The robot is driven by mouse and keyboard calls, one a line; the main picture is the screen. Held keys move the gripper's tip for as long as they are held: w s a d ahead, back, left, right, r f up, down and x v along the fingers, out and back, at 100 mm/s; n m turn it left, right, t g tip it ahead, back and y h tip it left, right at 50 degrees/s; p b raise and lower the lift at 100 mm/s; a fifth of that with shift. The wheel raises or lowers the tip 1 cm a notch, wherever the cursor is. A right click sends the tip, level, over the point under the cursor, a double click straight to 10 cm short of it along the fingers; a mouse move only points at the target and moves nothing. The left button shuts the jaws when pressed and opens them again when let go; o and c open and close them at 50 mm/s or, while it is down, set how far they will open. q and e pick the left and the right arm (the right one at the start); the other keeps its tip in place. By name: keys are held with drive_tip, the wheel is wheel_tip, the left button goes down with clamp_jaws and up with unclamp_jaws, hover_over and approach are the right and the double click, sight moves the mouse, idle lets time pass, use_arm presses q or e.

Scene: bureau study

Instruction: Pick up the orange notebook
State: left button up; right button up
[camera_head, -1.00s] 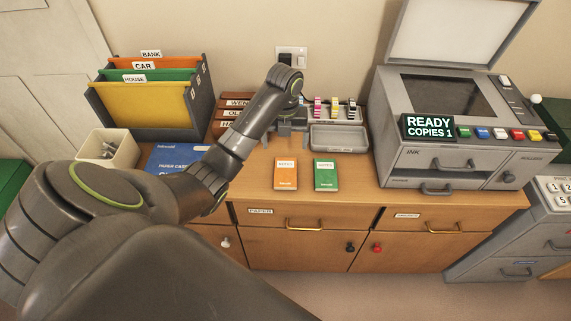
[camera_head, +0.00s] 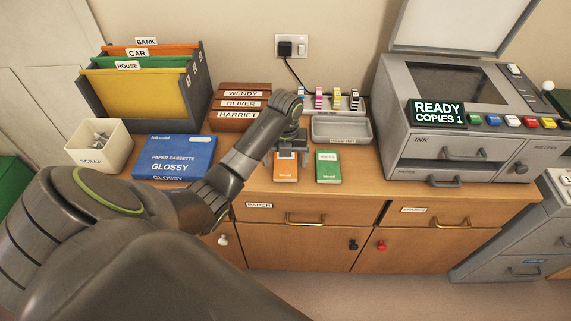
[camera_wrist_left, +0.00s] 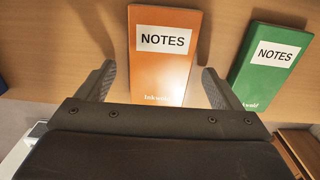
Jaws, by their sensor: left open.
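The orange notebook (camera_head: 286,171) lies flat on the wooden cabinet top, its upper part hidden behind my left gripper in the head view. In the left wrist view the orange notebook (camera_wrist_left: 162,70) shows a white NOTES label and lies ahead of and between the two fingers. My left gripper (camera_head: 291,152) is open above the notebook, with one fingertip toward each side of it; it also shows in the left wrist view (camera_wrist_left: 158,85). I cannot tell the exact height gap. My right gripper is not in view.
A green notebook (camera_head: 328,167) lies just right of the orange one. Behind are a grey tray (camera_head: 341,130) and brown labelled boxes (camera_head: 240,120).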

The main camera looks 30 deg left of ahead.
sight(285, 164)
use_arm(q)
drive_tip(key=shift+f, duration=0.45)
drive_tip(key=shift+c, duration=0.5)
drive_tip(key=c, duration=1)
drive_tip(key=shift+r, duration=0.1)
wheel_tip(285, 164, up, 6)
drive_tip(key=shift+f+p, duration=0.1)
drive_tip(key=shift+p, duration=0.2)
drive_tip(key=shift+r+p, duration=2.05)
drive_tip(key=shift+p, duration=0.15)
